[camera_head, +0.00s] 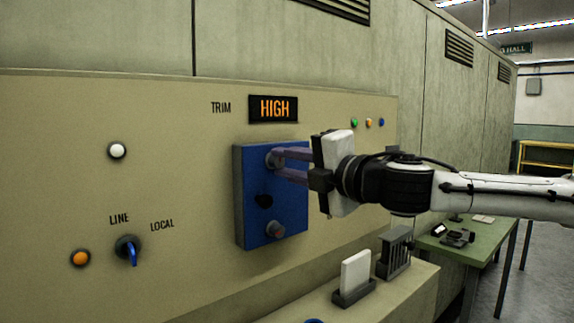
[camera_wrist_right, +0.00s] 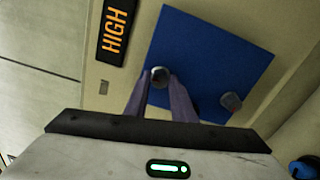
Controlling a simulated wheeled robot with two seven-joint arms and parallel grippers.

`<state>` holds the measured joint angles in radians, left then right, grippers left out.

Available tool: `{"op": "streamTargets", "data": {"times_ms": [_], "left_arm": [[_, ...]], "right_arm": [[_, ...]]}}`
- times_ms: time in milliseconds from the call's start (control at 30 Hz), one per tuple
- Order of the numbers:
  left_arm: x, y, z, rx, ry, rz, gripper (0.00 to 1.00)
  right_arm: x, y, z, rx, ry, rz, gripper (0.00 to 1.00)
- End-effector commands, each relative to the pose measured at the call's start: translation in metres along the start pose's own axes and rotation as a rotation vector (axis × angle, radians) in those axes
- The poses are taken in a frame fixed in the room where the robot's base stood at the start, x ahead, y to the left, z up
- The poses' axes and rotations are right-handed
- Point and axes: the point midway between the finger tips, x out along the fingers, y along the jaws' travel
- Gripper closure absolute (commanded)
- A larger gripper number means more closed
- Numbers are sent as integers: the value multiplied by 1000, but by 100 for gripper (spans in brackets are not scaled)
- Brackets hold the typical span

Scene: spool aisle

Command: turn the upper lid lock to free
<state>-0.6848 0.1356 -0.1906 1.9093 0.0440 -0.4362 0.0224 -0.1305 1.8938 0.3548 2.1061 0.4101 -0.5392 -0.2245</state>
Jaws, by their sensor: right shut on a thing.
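The blue lid (camera_head: 240,215) is a flat upright plate on the beige panel, and it also shows in the right wrist view (camera_wrist_right: 205,55). Its upper lock (camera_head: 271,160) is a small round grey knob near the top edge, seen between my fingertips in the right wrist view (camera_wrist_right: 159,75). My right gripper (camera_head: 280,162) reaches in from the right and is shut on the upper lock. The fingers partly hide the lock, so I cannot tell its turn. The lower lock (camera_head: 275,230) is apart from the gripper and shows in the wrist view (camera_wrist_right: 230,101). My left gripper is out of view.
A TRIM display (camera_head: 273,109) reading HIGH sits above the lid. A LINE/LOCAL switch (camera_head: 129,249) and white button (camera_head: 117,151) are left. A ledge below holds a white plate (camera_head: 355,272) and grey rack (camera_head: 395,253).

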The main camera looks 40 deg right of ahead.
Motion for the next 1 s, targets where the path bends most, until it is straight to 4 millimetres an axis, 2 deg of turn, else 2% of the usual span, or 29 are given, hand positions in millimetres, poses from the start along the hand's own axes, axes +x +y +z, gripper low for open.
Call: {"op": "streamTargets", "data": {"times_ms": [467,500,600,1000], "left_arm": [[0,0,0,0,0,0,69],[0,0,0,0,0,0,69],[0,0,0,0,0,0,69],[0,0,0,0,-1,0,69]], "right_arm": [[0,-1,0,17,1,-1,99],[0,-1,0,17,1,-1,74],[0,-1,0,16,0,-1,58],[-3,1,1,15,-1,2,58]]}}
